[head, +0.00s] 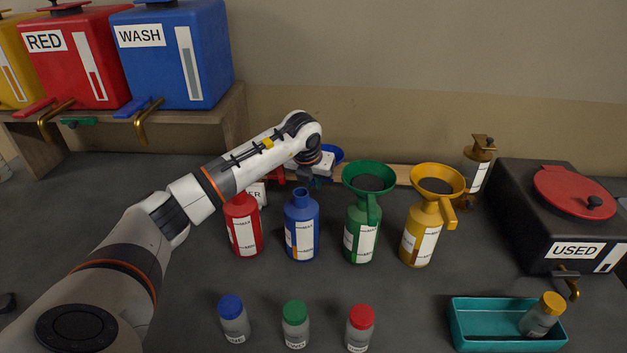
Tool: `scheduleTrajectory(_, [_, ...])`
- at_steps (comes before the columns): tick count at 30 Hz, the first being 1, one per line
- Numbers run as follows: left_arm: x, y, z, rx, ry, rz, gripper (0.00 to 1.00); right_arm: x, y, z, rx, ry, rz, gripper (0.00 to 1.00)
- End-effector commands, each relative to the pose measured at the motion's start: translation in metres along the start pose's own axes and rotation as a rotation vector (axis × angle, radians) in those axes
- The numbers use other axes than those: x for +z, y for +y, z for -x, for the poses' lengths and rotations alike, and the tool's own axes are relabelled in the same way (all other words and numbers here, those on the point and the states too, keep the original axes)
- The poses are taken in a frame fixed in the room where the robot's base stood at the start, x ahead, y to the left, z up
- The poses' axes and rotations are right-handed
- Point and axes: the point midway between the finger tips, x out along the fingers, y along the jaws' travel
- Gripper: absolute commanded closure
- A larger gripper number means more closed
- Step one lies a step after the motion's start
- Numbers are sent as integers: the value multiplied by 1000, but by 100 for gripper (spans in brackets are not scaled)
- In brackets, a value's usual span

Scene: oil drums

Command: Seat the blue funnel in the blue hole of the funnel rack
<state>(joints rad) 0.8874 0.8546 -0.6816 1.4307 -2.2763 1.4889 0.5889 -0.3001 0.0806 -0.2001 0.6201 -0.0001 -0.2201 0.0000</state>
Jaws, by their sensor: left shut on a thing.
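The blue funnel (333,153) shows only as a piece of blue rim behind my left gripper. My left gripper (316,176) is shut on the blue funnel, over the wooden funnel rack (402,172) at the back of the bench. The gripper, arm and bottles hide most of the rack, and I cannot see the blue hole. I cannot tell whether the funnel's stem is inside a hole or above it. A small red part, possibly the red funnel, shows left of the gripper. My right gripper is out of view.
Red (243,225), blue (301,225), green (362,232) and yellow (421,235) bottles stand before the rack. Green (369,178) and yellow (437,180) funnels sit in the last two. Capped jars, a teal tray (480,340) and the USED box (540,235) stand around.

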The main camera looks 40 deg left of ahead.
Motion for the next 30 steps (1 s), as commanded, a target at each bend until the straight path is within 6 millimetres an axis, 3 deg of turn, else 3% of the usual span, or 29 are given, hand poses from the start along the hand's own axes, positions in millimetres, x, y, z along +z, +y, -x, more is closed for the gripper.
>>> scheduleTrajectory(3, [0, 0, 1, 0, 1, 0, 100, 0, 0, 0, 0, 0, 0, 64])
scheduleTrajectory(4, [0, 0, 1, 0, 1, 0, 84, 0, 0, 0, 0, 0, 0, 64])
scheduleTrajectory(9, [0, 0, 0, 0, 1, 0, 60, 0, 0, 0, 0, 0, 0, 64])
scheduleTrajectory(20, [-1, 0, 7, 1, 3, 0, 60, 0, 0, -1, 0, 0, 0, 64])
scheduleTrajectory(30, [-1, 0, 73, 1, 7, 0, 60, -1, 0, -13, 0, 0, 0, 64])
